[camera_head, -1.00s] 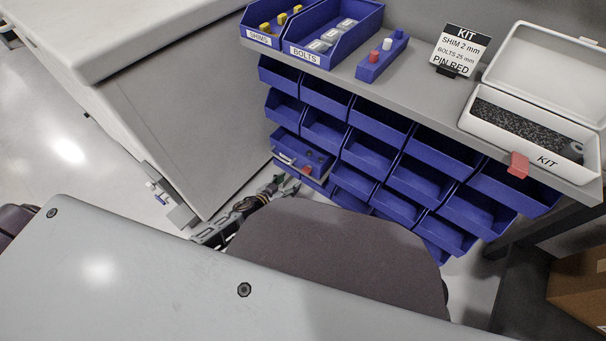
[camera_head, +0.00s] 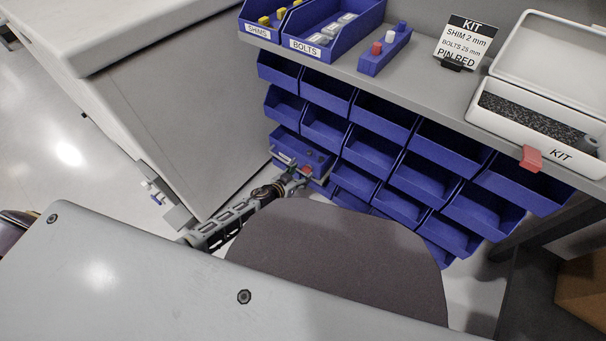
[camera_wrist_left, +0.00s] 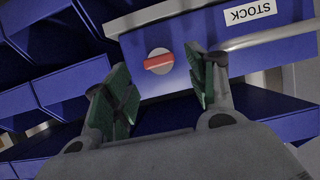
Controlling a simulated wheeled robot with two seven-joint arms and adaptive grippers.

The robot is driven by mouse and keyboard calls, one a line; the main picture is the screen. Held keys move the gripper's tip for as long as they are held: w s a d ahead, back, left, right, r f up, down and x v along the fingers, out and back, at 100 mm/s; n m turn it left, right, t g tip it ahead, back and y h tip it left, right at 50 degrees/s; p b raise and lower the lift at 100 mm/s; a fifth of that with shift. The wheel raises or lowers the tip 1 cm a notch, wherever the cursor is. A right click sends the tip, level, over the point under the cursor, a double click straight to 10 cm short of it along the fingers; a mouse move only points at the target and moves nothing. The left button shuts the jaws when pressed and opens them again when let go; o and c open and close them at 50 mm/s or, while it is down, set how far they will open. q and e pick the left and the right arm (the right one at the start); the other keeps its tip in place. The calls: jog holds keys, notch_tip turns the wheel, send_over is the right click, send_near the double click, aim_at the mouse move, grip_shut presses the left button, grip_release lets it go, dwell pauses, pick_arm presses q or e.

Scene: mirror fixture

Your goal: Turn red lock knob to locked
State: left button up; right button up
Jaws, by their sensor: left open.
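The red lock knob (camera_wrist_left: 158,62) is a red bar across a round grey disc on a blue drawer front (camera_wrist_left: 185,85). The bar lies nearly level in the left wrist view, slightly tilted. In the head view the knob (camera_head: 307,169) is a small red spot at the lower right of the drawer. My left gripper (camera_wrist_left: 160,82) is open, with one green-padded finger on each side of the knob in the picture. I cannot tell whether either finger touches it. In the head view the left gripper (camera_head: 292,178) is just at the drawer front. My right gripper is not in view.
The drawer has a grey handle bar (camera_wrist_left: 265,37) and a STOCK label (camera_wrist_left: 252,11). Blue bins (camera_head: 370,155) fill the rack to its right. A large grey cabinet (camera_head: 190,120) stands close on the left. A kit box (camera_head: 535,115) sits on the shelf above.

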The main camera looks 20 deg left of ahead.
aim_at(307, 170)
pick_arm(q)
jog(key=shift+b+x, duration=0.4)
jog(key=shift+x, duration=0.8)
jog(key=c, duration=1)
